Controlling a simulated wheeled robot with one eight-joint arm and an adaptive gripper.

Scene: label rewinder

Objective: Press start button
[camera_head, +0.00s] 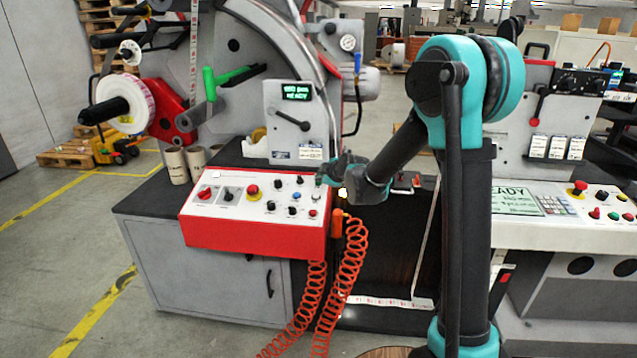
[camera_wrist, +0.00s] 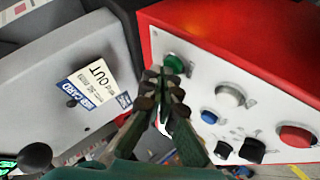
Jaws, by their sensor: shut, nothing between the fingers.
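The red control box (camera_head: 230,236) has a white sloping face with several knobs and buttons. In the wrist view a green button (camera_wrist: 174,63) sits near the corner of the white face. I cannot read a label on it. My gripper (camera_wrist: 161,76) is shut and empty, its fingertips right beside the green button in that view; I cannot tell if they touch it. In the head view my gripper (camera_head: 321,180) is at the box's right back corner and hides the green button. A white button (camera_wrist: 229,97) and a red button (camera_wrist: 296,136) lie beyond.
A grey machine housing (camera_head: 288,118) with a small green display (camera_head: 296,92) rises behind the box. An orange coiled cable (camera_head: 314,295) hangs at its right front. A second machine with its own panel (camera_head: 560,204) stands right. Cardboard cores (camera_head: 176,166) stand left.

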